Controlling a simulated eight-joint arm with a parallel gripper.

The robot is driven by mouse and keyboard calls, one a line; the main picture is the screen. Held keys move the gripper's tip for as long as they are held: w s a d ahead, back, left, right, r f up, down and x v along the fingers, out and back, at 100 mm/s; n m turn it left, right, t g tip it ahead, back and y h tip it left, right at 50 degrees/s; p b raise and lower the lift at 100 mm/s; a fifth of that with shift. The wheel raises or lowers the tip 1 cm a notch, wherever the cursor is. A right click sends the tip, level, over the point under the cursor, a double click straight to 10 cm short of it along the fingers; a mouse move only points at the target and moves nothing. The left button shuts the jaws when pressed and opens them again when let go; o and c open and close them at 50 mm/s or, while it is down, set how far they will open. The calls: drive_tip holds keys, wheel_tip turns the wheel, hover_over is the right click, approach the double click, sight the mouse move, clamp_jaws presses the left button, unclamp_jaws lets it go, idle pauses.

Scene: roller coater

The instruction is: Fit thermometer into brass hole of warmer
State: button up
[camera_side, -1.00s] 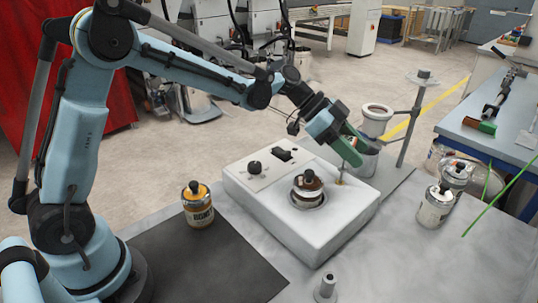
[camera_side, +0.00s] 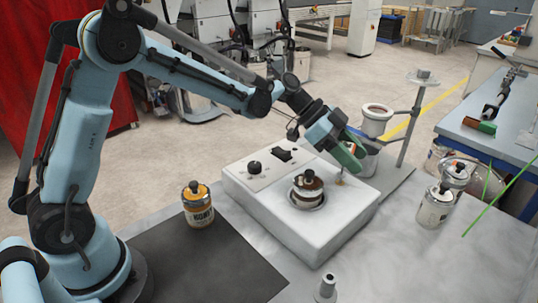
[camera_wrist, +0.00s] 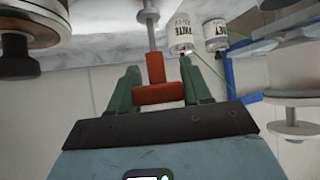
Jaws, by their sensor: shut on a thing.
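The warmer (camera_side: 275,205) is a white box on the table, with a brass hole fitting (camera_side: 340,182) near its right edge. My gripper (camera_side: 352,160) is above that fitting, tilted, with green fingers. The wrist view shows the fingers (camera_wrist: 162,88) shut around the red handle of the thermometer (camera_wrist: 155,70). Its thin grey stem runs up the wrist picture, away from my fingers. In the side view the fingers hide most of the thermometer. I cannot tell whether the stem's tip is in the hole or just above it.
A brown can with a black knob (camera_side: 307,186) sits in the warmer's well, left of my gripper. A yellow-topped can (camera_side: 197,205) stands left of the warmer. Labelled cans (camera_side: 434,206) stand right. A metal stand (camera_side: 411,120) rises behind the warmer. The table's front is mostly clear.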

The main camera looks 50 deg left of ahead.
drive_tip(key=shift+f, duration=0.55)
drive_tip(key=o, duration=1.1)
drive_tip(key=v, duration=1.2)
drive_tip(key=s+a+f+n+t+y, duration=0.1)
drive_tip(key=s+a+f+n+y, duration=0.1)
drive_tip(key=s+n+y, duration=0.3)
drive_tip(key=s+a+f+n+t+y, duration=0.2)
drive_tip(key=s+n, duration=0.6)
drive_tip(key=s, duration=0.4)
drive_tip(key=shift+s+a+f+y, duration=0.15)
drive_tip(key=shift+a+f+y, duration=0.3)
drive_tip(key=shift+y, duration=0.95)
